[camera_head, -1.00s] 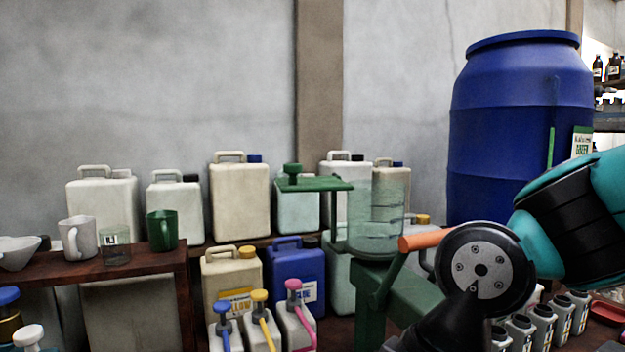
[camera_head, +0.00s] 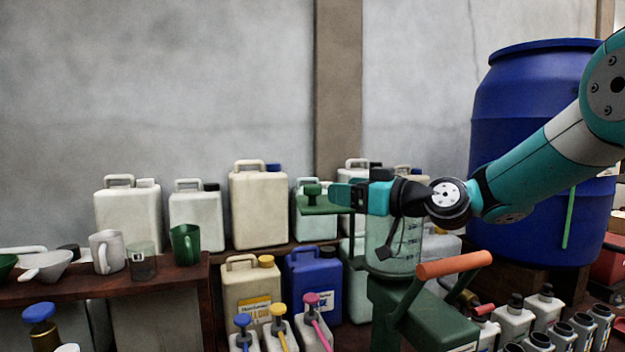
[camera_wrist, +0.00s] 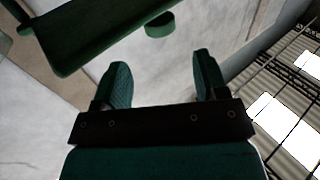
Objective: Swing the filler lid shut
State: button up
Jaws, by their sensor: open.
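The filler lid (camera_head: 313,207) is a flat green plate with a round green knob (camera_head: 313,191) on top. It sticks out to the left of the clear cylinder (camera_head: 385,262) of the green filler, and the cylinder's top is partly hidden by my arm. My gripper (camera_head: 338,195) is at the lid's right part, in front of it and near the knob; I cannot tell whether it touches. In the wrist view my gripper (camera_wrist: 162,72) is open with nothing between the fingers. The green plate (camera_wrist: 100,35) shows at upper left there, with a short green round piece beyond the fingertips.
The filler's green body (camera_head: 430,318) and its orange handle (camera_head: 455,265) stand below my arm. Canisters (camera_head: 258,205) line the back shelf. A wooden shelf (camera_head: 150,283) with mugs is at left, and a blue barrel (camera_head: 540,150) at right. The space above the lid is clear.

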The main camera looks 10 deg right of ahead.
aim_at(312, 185)
jog(key=p+x, duration=0.3)
jog(key=x, duration=0.5)
jog(key=shift+w+a, duration=0.2)
jog(key=shift+a, duration=0.1)
